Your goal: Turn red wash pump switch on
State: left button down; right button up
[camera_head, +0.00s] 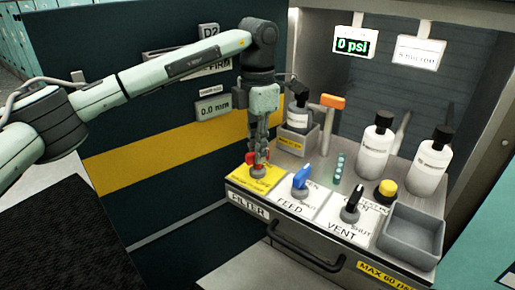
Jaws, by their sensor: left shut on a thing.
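The red wash pump switch (257,171) sits on a yellow label plate (267,184) at the left end of the shelf panel. My left gripper (260,152) points down onto it and is shut on its red handle. The fingers hide much of the switch, so its exact setting cannot be read. My right gripper is not in view.
A blue feed switch (301,179) and a black vent switch (351,207) stand to the right. Behind are white bottles (375,150), an orange-headed hammer (333,101) and a yellow button (387,189). A grey bin (413,236) is at the right. A display (353,44) reads 0 psi.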

pick_arm(q)
jog(key=n, duration=0.5)
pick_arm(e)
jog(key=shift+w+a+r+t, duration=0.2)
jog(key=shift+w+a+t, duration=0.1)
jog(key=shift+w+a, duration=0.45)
pick_arm(q)
jog(key=shift+n, duration=0.3)
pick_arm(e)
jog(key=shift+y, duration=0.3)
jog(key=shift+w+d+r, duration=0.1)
pick_arm(q)
jog(key=c, duration=1.5)
grip_release()
jog(key=shift+c, duration=0.2)
notch_tip(320, 180, up, 12)
